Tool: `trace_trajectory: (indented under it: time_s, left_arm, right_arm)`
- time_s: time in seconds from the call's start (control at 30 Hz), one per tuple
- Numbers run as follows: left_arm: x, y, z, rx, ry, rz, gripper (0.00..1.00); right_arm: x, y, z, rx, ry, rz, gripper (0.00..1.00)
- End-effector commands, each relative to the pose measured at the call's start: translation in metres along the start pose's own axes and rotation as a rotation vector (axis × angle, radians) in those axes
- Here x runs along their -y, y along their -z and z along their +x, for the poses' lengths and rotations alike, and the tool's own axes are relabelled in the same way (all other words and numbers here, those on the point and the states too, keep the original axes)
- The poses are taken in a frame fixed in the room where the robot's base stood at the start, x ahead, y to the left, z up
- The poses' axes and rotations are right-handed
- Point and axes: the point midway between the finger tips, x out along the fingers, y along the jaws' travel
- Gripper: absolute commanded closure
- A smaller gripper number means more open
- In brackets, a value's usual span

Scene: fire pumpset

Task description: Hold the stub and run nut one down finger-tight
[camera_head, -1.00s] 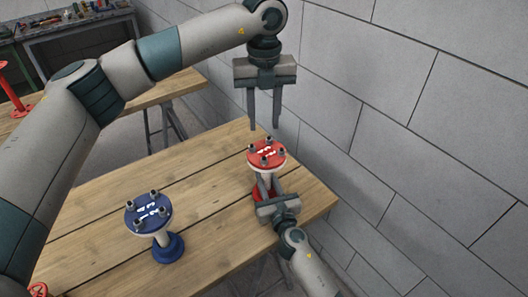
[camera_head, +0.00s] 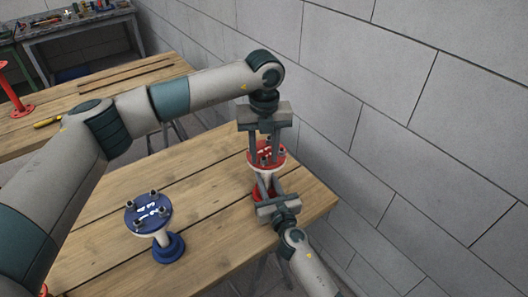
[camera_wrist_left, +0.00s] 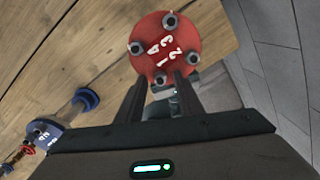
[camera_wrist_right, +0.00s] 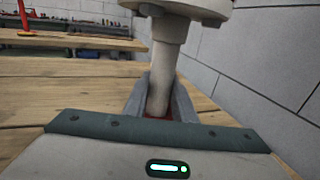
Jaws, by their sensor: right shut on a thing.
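The red stub (camera_head: 262,146) stands upright on the wooden table, its round red top plate carrying several dark nuts on studs and white painted digits. My right gripper (camera_head: 266,184) is shut on its pale pipe (camera_wrist_right: 165,70), below the plate. My left gripper (camera_head: 265,160) points down over the plate with its fingers apart. In the left wrist view, the fingers (camera_wrist_left: 160,84) are on either side of a nut (camera_wrist_left: 161,80) at the plate's near edge, beside the painted 1. Whether they touch it I cannot tell. The fingers partly hide the plate in the head view.
A blue stub (camera_head: 150,213) with its own nuts stands to the left on the same table (camera_head: 205,200). A grey block wall (camera_head: 400,120) runs close on the right. A second table (camera_head: 90,105) with a red stand (camera_head: 17,100) is behind on the left.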

Motion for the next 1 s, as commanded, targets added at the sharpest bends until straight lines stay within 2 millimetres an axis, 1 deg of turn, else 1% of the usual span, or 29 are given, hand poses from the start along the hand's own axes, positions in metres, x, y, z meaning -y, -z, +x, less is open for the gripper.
trace_trajectory:
  time_s: [0.23, 0.27, 0.3, 0.37, 0.4, 0.77, 1.0]
  left_arm:
    - [-0.0001, -0.0001, 0.0005, 0.000, 0.000, 0.000, 0.66]
    - [-0.0001, -0.0001, 0.0005, 0.000, 0.000, 0.000, 0.71]
    - [0.0000, 0.0000, 0.0004, 0.000, 0.000, 0.000, 0.81]
    - [0.0000, 0.0000, 0.0004, 0.000, 0.000, 0.000, 0.95]
    - [0.0000, 0.0000, 0.0003, 0.000, 0.000, 0.000, 1.00]
    - [-0.0001, -0.0001, 0.0000, 0.000, 0.000, 0.021, 1.00]
    - [-0.0001, 0.0000, -0.0002, 0.000, 0.000, 0.113, 1.00]
  right_arm:
    - [0.0001, 0.0014, -0.0005, -0.002, 0.000, 0.000, 1.00]
    - [0.0001, 0.0014, -0.0005, -0.002, 0.000, 0.000, 1.00]
    - [0.0001, 0.0014, -0.0005, -0.002, 0.000, 0.000, 1.00]
    - [0.0001, 0.0014, -0.0005, -0.002, 0.000, 0.000, 1.00]
    - [0.0001, 0.0014, -0.0005, -0.002, 0.000, 0.000, 1.00]
    - [0.0002, 0.0014, -0.0005, -0.002, 0.001, 0.000, 1.00]
    - [0.0003, 0.0014, -0.0005, -0.002, 0.001, 0.000, 1.00]
